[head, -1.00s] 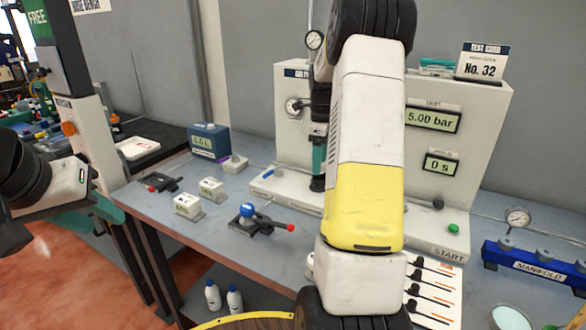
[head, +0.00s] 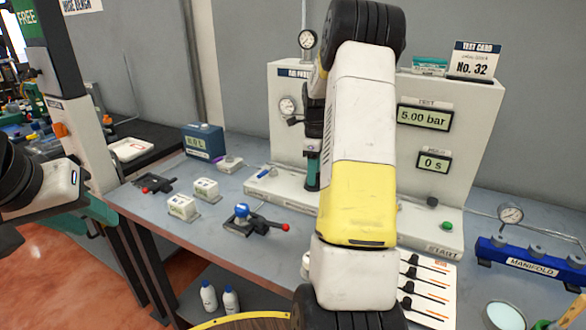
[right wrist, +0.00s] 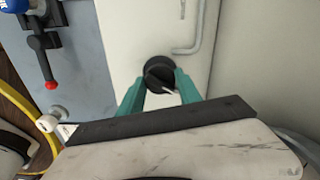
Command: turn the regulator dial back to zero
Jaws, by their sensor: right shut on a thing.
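The regulator dial (right wrist: 160,74) is a round black knob with a white pointer mark toward the lower right in the right wrist view. My right gripper (right wrist: 160,88) has its teal fingers on either side of it and is shut on it. In the head view my right gripper (head: 313,168) points down at the test rig's pale base, and the dial is hidden there. The test display (head: 423,117) reads 5.00 bar and the hold display (head: 434,162) 0 s.
A clamp with a red-tipped handle (head: 262,225) lies left of the right gripper. A black knob (head: 432,200) and a green button (head: 446,226) are on the rig's base. A blue manifold (head: 530,262) stands at the right. My right arm covers the middle of the rig.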

